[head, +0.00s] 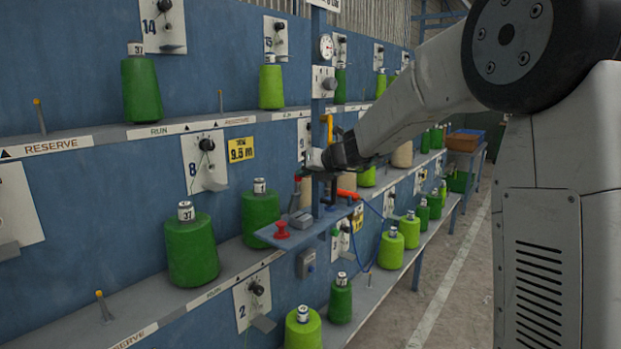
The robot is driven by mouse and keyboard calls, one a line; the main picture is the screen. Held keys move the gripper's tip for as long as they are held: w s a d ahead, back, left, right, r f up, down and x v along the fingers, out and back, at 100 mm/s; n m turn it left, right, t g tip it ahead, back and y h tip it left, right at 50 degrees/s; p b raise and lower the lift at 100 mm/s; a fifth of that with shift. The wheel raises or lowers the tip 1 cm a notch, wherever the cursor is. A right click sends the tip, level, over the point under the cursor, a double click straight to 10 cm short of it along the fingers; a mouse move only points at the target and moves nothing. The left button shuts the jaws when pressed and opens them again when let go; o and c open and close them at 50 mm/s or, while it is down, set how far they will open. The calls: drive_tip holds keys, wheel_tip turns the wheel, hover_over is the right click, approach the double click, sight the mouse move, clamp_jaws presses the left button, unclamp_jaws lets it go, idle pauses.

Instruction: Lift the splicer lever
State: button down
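The splicer appears to be the small grey unit (300,218) on a blue bracket shelf (318,233) that juts from the rack's middle post. A short upright piece with a reddish top (297,188) stands behind it and may be the lever; it is too small to be sure. A red mushroom knob (281,230) sits at the shelf's left front corner. My gripper (322,180) is above the shelf, close to the post, to the right of the upright piece. Its dark fingers overlap the post, so their opening and any contact are unclear.
Green yarn cones (260,212) crowd the rack shelves. A yellow hooked part (327,128) is above my gripper. The aisle floor (440,300) is clear at right.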

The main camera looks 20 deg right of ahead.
drive_tip(key=shift+w+a+r, duration=0.35)
drive_tip(key=shift+w+r, duration=0.15)
drive_tip(key=shift+r, duration=0.05)
drive_tip(key=shift+a, duration=0.1)
drive_tip(key=shift+s, duration=0.1)
drive_tip(key=s+d+r, duration=0.1)
drive_tip(key=s+r, duration=0.5)
drive_tip(key=r, duration=0.3)
drive_tip(key=shift+s+d, duration=0.15)
drive_tip(key=shift+s, duration=0.2)
